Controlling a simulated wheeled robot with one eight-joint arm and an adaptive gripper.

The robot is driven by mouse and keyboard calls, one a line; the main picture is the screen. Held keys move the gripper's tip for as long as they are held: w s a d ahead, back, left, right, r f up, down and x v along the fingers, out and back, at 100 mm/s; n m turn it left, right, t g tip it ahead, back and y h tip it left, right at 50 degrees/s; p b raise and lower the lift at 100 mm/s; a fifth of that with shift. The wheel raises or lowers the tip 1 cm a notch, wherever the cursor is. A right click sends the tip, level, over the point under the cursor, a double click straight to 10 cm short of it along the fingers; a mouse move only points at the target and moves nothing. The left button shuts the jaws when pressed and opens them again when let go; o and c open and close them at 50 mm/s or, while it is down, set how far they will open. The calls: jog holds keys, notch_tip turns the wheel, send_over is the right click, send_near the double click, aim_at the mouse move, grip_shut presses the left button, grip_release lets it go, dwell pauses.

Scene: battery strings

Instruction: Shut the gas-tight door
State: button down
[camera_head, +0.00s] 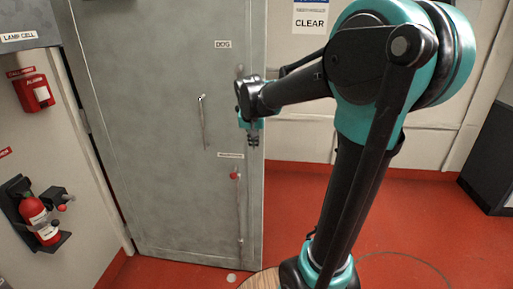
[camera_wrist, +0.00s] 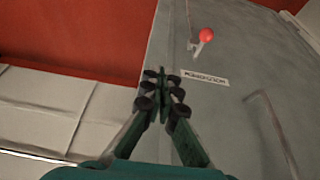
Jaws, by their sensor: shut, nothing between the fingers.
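The grey gas-tight door (camera_head: 160,150) fills the left middle of the head view. A thin bar handle (camera_head: 203,125) is on its face, and a red knob (camera_head: 234,176) on a rod sits lower near its right edge. My gripper (camera_head: 253,143) is shut and empty at the door's right edge. In the wrist view, the shut fingertips (camera_wrist: 161,92) lie over the door's edge, with the door (camera_wrist: 230,120) to their right. The red knob (camera_wrist: 206,35) and bar handle (camera_wrist: 270,125) show there too. I cannot tell whether the fingers touch the door, or how far it stands open.
A fire extinguisher (camera_head: 40,218) and red alarm box (camera_head: 33,91) are on the left wall. A dark cabinet (camera_head: 490,160) stands at the right. Red floor (camera_head: 400,220) is open between door and cabinet. A "CLEAR" sign (camera_head: 311,20) hangs on the back wall.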

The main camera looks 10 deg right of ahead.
aim_at(257, 153)
jog(key=x, duration=0.3)
jog(key=w+x, duration=0.1)
jog(key=x, duration=0.3)
jog(key=w+r+x, duration=0.1)
jog(key=x, duration=0.3)
jog(key=shift+d, duration=0.3)
jog(key=shift+w+d, duration=0.25)
jog(key=shift+w, duration=0.5)
